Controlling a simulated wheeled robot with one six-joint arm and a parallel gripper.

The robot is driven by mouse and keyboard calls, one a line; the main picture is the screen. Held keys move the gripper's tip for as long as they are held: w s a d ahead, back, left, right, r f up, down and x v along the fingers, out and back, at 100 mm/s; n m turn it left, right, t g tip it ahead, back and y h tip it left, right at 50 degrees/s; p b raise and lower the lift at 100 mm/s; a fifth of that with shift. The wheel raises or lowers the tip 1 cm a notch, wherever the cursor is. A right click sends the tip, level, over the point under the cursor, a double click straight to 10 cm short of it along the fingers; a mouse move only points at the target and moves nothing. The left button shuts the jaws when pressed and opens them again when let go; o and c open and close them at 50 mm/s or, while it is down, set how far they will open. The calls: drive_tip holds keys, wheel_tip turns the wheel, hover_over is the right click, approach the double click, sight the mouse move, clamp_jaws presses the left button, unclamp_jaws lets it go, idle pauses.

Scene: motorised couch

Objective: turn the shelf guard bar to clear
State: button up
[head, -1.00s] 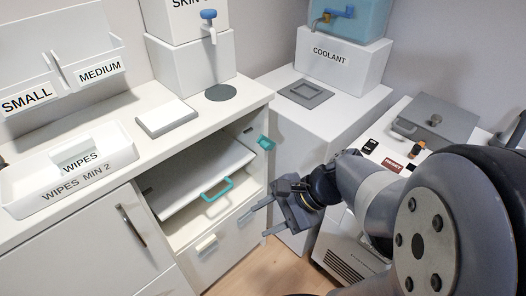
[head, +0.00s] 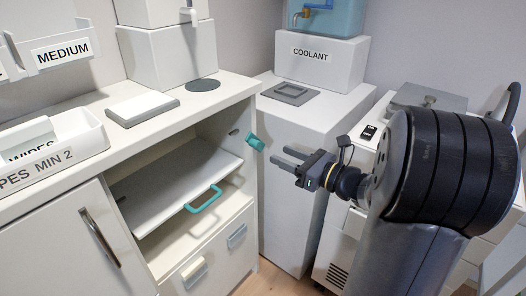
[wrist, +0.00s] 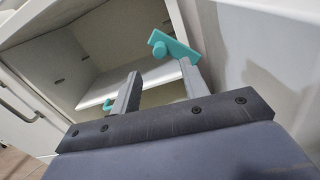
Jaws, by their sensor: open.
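The shelf guard bar appears to be the small teal piece (head: 254,141) on the right side wall of the open cabinet bay; in the wrist view the teal bar (wrist: 173,47) shows larger, tilted, beyond my fingertips. A white pull-out shelf (head: 175,180) with a teal loop handle (head: 204,199) sits in the bay, tilted in the picture. The handle also shows in the wrist view (wrist: 109,104). My gripper (head: 281,160) is open and empty, its two fingers pointing left just right of the teal piece, apart from it in the head view. In the wrist view the right fingertip overlaps the bar's lower end; contact cannot be told.
A white COOLANT stand (head: 316,63) stands on a white cabinet (head: 300,120) behind my gripper. The counter above holds a WIPES tray (head: 60,150) and a flat white pad (head: 141,107).

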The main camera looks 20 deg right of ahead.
sight(259, 145)
drive_tip(key=b+x, duration=0.1)
drive_tip(key=x, duration=0.6)
drive_tip(key=shift+w+a+b, duration=0.1)
drive_tip(key=shift+a+b, duration=0.05)
drive_tip(key=shift+b, duration=0.2)
clamp_jaws()
